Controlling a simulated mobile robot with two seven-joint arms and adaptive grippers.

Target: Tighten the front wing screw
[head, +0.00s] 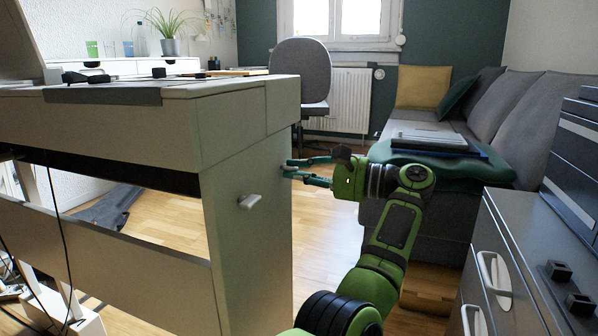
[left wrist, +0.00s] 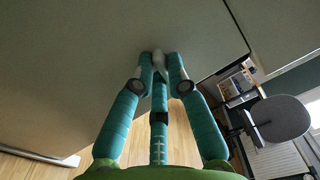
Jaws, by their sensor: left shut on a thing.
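The white digital piano (head: 232,130) stands at the left, with its side panel facing my arm. One pale wing screw (head: 250,201) sticks out of this panel, clear of my gripper. My left gripper (head: 287,169), with teal fingers on a green arm, is at the same panel, farther back and a little higher. In the left wrist view, its fingertips (left wrist: 160,60) are shut around another pale wing screw (left wrist: 158,64) against the panel. The fingers hide most of that screw. My right gripper is not in view.
A grey drawer cabinet (head: 505,260) stands close at the right. A grey sofa (head: 490,115) and a grey chair (head: 301,72) are behind. Wooden floor (head: 325,255) is free between piano and cabinet. Dark cables hang at the left.

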